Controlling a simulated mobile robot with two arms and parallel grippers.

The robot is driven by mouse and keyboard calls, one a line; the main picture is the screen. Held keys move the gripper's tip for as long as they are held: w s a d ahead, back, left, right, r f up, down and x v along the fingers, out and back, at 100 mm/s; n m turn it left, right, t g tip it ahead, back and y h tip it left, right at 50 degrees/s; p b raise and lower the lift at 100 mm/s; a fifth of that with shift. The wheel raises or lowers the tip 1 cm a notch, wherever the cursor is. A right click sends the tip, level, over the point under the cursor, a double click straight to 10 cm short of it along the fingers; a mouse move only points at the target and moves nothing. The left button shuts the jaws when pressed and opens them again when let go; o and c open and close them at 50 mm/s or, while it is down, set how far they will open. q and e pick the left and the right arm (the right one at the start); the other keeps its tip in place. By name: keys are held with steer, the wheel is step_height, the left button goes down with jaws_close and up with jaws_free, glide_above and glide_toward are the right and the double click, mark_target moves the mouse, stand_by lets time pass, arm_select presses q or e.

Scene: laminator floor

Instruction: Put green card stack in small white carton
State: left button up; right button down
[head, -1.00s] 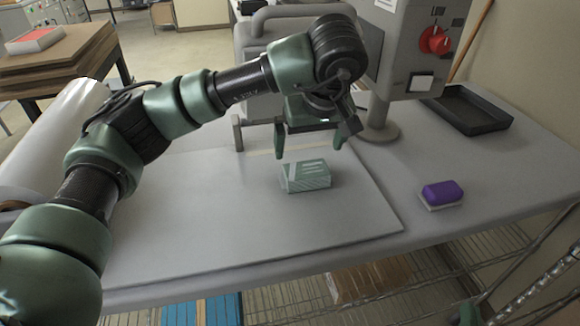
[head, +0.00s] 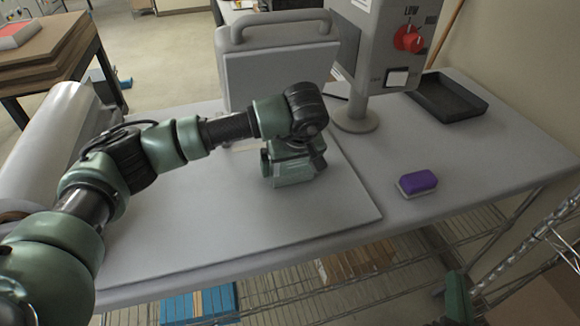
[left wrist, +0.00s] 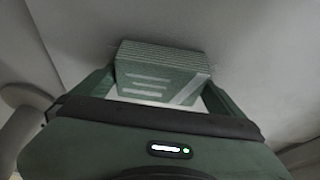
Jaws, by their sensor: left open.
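The green card stack (left wrist: 160,75) lies on the grey board on the table. In the left wrist view it shows its layered edge and a face with pale stripes. My left gripper (head: 293,163) is down over it, with one finger on each side of the stack. The jaws are open, and I cannot tell whether either finger touches it. In the head view my gripper hides much of the stack. A green part, perhaps of my right gripper (head: 457,298), shows at the lower right; its jaws cannot be made out. I see no clear small white carton.
A purple-topped block (head: 417,183) and a black tray (head: 447,98) are on the table at right. A grey machine post (head: 354,112) stands behind the board. A white box with a red top (head: 14,36) sits on brown sheets at far left.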

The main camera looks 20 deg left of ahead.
arm_select(q)
steer(key=shift+d, duration=0.1)
steer(key=c, duration=1.4)
steer(key=shift+w+r, duration=0.1)
steer(key=shift+r, duration=0.45)
step_height(320, 180, up, 18)
steer(key=b, duration=0.6)
steer(key=m+t+h, duration=0.1)
steer(key=m+h, duration=0.1)
steer(key=m, duration=0.5)
glide_toward(290, 164)
steer(key=s, duration=0.1)
steer(key=s+a, duration=0.2)
steer(key=shift+s+r, duration=0.3)
steer(key=shift+s, duration=0.1)
